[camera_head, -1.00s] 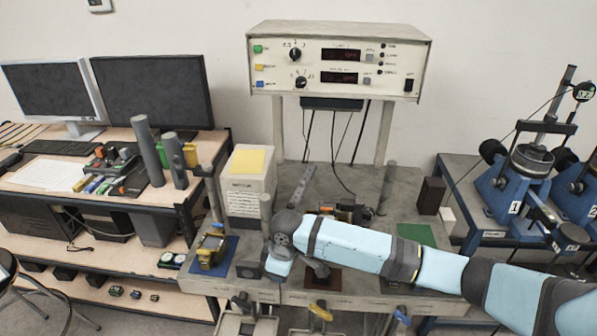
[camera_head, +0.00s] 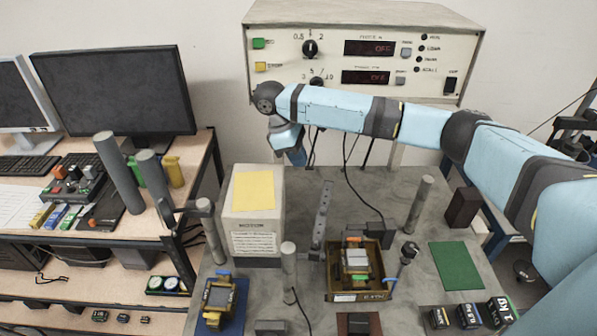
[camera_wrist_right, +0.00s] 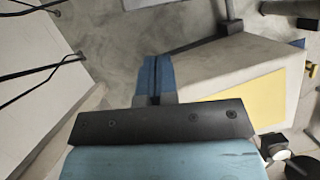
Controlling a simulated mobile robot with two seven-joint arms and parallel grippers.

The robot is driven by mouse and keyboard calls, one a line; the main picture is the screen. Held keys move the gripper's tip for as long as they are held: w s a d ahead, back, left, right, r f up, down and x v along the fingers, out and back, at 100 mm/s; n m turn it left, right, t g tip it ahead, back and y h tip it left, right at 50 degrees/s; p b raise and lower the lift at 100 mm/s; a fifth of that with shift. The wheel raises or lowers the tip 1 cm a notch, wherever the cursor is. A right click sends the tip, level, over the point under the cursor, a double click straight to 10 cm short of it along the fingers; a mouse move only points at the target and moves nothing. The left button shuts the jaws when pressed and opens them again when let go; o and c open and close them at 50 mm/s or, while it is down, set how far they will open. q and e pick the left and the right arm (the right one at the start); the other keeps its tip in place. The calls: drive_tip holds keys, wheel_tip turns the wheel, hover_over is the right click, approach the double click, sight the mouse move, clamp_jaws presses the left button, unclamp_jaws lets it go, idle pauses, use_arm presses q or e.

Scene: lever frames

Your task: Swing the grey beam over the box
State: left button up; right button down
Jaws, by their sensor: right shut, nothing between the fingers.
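The grey beam (camera_head: 322,217) is a slim bar with holes along it, just right of the box on the grey bench. The box (camera_head: 260,240) is cream with a yellow sheet on top and a printed label on its front; it also shows in the right wrist view (camera_wrist_right: 205,62). My right gripper (camera_head: 298,160) is blue, points down behind the box and beam, and is shut and empty. In the right wrist view its fingers (camera_wrist_right: 157,70) are together at the near edge of the box. Whether they touch it I cannot tell. My left gripper is out of view.
A tray (camera_head: 357,285) with small parts stands right of the beam. Upright grey posts (camera_head: 420,205) (camera_head: 289,270) stand around it. A control panel (camera_head: 360,50) hangs behind, with cables below. A green mat (camera_head: 457,266) lies clear at the right.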

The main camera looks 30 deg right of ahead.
use_arm(q)
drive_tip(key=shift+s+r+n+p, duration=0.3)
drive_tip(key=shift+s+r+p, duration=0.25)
drive_tip(key=shift+p, duration=0.55)
use_arm(e)
drive_tip(key=x, duration=0.9)
drive_tip(key=shift+s+f, duration=0.3)
drive_tip(key=shift+s, duration=0.2)
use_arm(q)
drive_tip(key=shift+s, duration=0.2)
use_arm(e)
drive_tip(key=shift+d, duration=0.1)
